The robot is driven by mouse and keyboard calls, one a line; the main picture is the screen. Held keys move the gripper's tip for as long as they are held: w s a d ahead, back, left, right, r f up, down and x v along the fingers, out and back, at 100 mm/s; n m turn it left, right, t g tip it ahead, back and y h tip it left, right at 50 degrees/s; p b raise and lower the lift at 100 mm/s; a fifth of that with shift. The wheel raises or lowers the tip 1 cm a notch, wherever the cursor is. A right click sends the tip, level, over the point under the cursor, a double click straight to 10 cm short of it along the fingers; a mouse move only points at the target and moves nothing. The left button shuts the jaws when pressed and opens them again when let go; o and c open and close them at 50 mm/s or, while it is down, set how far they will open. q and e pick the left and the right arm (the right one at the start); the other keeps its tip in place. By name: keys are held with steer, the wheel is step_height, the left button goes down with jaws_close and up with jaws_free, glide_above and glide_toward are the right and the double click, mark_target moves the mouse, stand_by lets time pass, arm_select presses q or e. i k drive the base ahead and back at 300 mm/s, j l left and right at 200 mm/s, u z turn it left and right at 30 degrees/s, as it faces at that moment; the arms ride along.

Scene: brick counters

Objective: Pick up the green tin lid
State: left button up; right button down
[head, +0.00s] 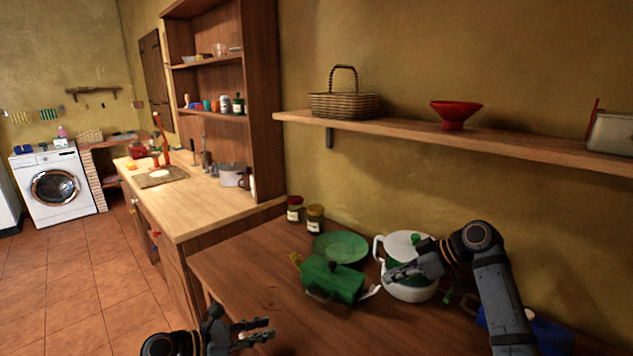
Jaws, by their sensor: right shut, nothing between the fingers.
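A round green lid-like disc (341,246) lies on the brown wooden counter (245,275), behind a green box-shaped tin (333,279) that partly hides its front edge. I cannot tell for certain that this disc is the green tin lid. My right gripper (392,273) is shut and empty, in front of a white and green pot (401,245) and to the right of the green tin. My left gripper (268,329) is open and empty near the bottom of the view, in front of and left of the green tin.
Two jars, one red-lidded (294,209) and one brown-lidded (315,219), stand behind the disc near the wall. A blue object (553,335) is at the lower right, partly behind my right arm. A wall shelf (440,136) runs above. The counter's left front is clear.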

mark_target(351, 280)
steer(key=k+j, duration=0.2)
steer(key=j, duration=0.2)
steer(key=k+j, duration=0.15)
steer(key=j, duration=0.25)
steer(key=k+j, duration=0.2)
steer(key=j, duration=0.2)
steer(key=k+j, duration=0.2)
steer(key=j, duration=0.2)
